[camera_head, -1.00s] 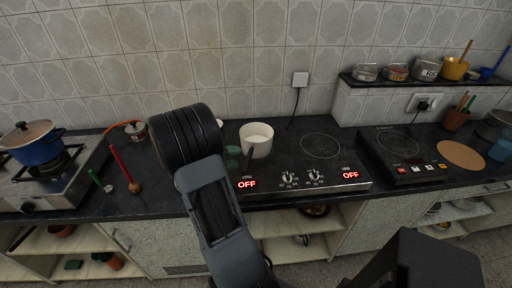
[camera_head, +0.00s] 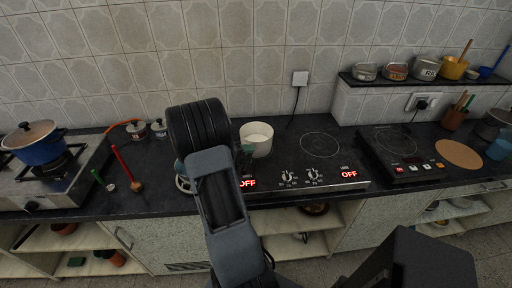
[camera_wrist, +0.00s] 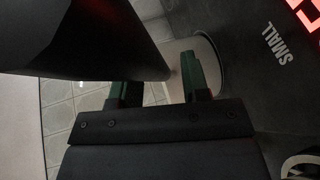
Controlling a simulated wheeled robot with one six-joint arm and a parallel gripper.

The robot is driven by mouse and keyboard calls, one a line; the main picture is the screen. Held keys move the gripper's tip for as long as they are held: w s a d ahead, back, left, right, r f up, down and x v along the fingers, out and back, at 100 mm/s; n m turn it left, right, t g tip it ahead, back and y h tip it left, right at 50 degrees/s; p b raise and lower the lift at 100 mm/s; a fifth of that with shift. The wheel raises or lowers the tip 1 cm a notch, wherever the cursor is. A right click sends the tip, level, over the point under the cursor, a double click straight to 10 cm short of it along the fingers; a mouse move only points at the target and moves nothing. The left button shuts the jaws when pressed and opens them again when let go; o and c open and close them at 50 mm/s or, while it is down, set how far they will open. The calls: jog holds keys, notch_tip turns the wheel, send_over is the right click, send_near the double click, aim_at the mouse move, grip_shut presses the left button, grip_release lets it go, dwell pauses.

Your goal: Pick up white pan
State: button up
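The white pan (camera_head: 257,139) stands upright on the left side of the black two-zone cooktop in the head view. In the wrist view, part of its pale wall (camera_wrist: 207,62) shows beyond my gripper (camera_wrist: 158,76). A dark tapering shape, which looks like the pan's handle (camera_wrist: 105,40), runs from the upper left toward the pan, close to the camera. My gripper's green fingers are apart, one on each side of the narrow end of this shape. I cannot tell whether they touch it. In the head view my gripper (camera_head: 244,160) is beside the pan's left side, partly hidden by my arm.
The cooktop (camera_head: 320,170) shows two red OFF displays and knobs at its front. A blue pot (camera_head: 38,146) stands on the gas stove at left. A raised shelf (camera_head: 400,82) with pots is at the back right. Small lidded jars (camera_head: 137,130) stand left of my arm.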

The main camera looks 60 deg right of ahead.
grip_shut()
dwell(0.3)
jog(key=shift+r, duration=0.25)
dwell(0.3)
